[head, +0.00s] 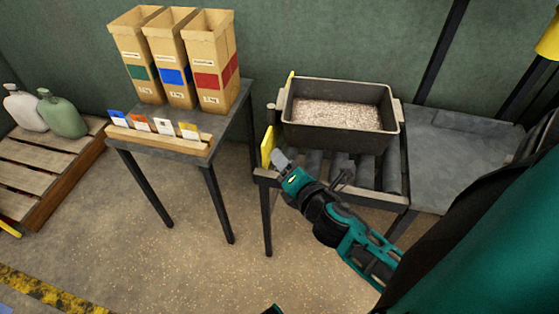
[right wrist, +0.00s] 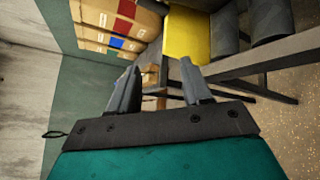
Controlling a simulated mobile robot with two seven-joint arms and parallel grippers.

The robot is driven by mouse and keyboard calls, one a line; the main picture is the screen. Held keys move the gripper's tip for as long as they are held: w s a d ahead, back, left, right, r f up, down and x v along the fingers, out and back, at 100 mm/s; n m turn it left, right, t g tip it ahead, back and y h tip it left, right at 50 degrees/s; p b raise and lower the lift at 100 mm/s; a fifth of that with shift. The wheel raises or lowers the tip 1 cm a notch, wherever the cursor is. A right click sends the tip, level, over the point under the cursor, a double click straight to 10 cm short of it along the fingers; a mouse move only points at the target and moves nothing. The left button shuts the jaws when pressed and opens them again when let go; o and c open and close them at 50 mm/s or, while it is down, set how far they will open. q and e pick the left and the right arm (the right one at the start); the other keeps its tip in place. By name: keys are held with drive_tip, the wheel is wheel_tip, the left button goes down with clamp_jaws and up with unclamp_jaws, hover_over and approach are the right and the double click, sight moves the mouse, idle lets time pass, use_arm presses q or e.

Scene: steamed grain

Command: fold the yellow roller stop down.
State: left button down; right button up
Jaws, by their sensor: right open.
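The yellow roller stop (head: 268,147) stands upright as a flat plate at the near left end of the roller stand (head: 330,192). It also shows in the right wrist view (right wrist: 187,35), beyond the fingertips. My right gripper (head: 280,157) is close to the stop, just to its right in the head view. Whether it touches the stop I cannot tell. In the right wrist view its two fingers (right wrist: 160,66) are apart with nothing between them. My left gripper's fingers are out of view; only a small teal piece shows at the bottom edge of the head view.
A dark grey bin (head: 338,140) of grain sits on the rollers, just behind my right gripper. Left, a table (head: 232,98) holds three tall cartons (head: 173,58) and a wooden card rack (head: 160,138). Open floor lies in front. A pallet (head: 45,170) with jugs stands far left.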

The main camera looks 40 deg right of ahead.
drive_tip(key=s+a+m+g+y+p, duration=0.2)
drive_tip(key=s+a+m+p, duration=0.2)
drive_tip(key=m, duration=0.7)
drive_tip(key=shift+s+a+y+p, duration=0.25)
drive_tip(key=shift+a+y+p, duration=0.15)
drive_tip(key=shift+a+p, duration=0.25)
